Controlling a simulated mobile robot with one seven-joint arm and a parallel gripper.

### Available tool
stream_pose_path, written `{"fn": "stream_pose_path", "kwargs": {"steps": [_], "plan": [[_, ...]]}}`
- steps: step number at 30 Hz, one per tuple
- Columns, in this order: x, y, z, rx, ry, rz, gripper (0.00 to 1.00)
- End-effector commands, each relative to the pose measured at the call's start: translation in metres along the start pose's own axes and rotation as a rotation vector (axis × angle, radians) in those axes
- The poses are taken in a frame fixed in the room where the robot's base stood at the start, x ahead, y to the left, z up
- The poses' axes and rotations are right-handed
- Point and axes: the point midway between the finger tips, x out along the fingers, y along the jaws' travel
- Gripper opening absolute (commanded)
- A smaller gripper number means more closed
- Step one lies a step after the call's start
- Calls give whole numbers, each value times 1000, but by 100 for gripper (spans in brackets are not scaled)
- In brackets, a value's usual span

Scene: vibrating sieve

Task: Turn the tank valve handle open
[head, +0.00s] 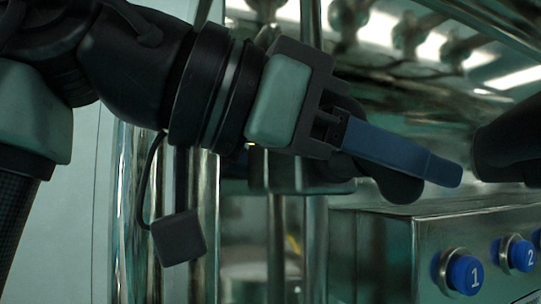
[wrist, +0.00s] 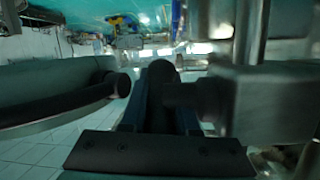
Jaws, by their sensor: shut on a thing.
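My gripper (head: 440,170) reaches in from the upper left in the head view, its blue finger pointing right and slightly down. A black rounded handle (head: 402,188) shows just below and behind the finger; I take it to be the tank valve handle. In the wrist view the black handle (wrist: 160,92) lies between the two blue fingers of my gripper (wrist: 161,78). My gripper is shut on it. Most of the handle and the valve body are hidden behind my gripper, so I cannot tell how far the handle is turned.
A metal control box stands at the lower right, with blue buttons marked 1 (head: 465,274) and 2 (head: 522,256). A thick black rounded part (head: 508,145) is at the right edge. Vertical steel pipes (head: 203,230) stand behind my wrist. In the wrist view a grey block (wrist: 268,100) sits close on the right.

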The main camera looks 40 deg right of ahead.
Motion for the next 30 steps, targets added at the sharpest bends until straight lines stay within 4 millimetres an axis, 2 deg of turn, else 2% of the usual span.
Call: {"fn": "stream_pose_path", "kwargs": {"steps": [12,29,30], "plan": [[0,1,5,-17,-215,39,0],[-1,1,7,-21,-254,46,0],[-1,1,7,-21,-254,46,30]]}}
